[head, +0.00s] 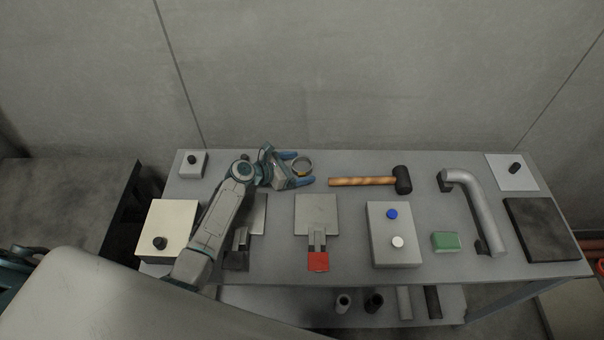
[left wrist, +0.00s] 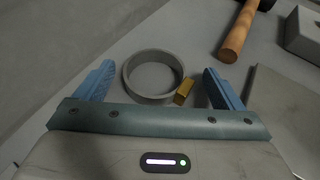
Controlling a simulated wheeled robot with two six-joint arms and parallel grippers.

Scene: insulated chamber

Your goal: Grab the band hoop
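The band hoop (head: 303,164) is a grey metal ring with a small brass-coloured block on its rim, at the back of the table. It also shows in the left wrist view (left wrist: 152,97), where the brass block sits at its lower right. My left gripper (head: 298,168) is open, with its two blue fingers on either side of the hoop. In the left wrist view the hoop lies between the fingers (left wrist: 162,85), with a gap on each side, wider on the right. I cannot tell its exact height over the table. My right gripper is not in view.
A mallet (head: 365,182) with a wooden handle lies right of the hoop. Flat plates, one with a red pedal (head: 318,262), a button box (head: 393,240), a green block (head: 446,241) and a curved handle (head: 474,212) fill the grey table. A wall stands close behind.

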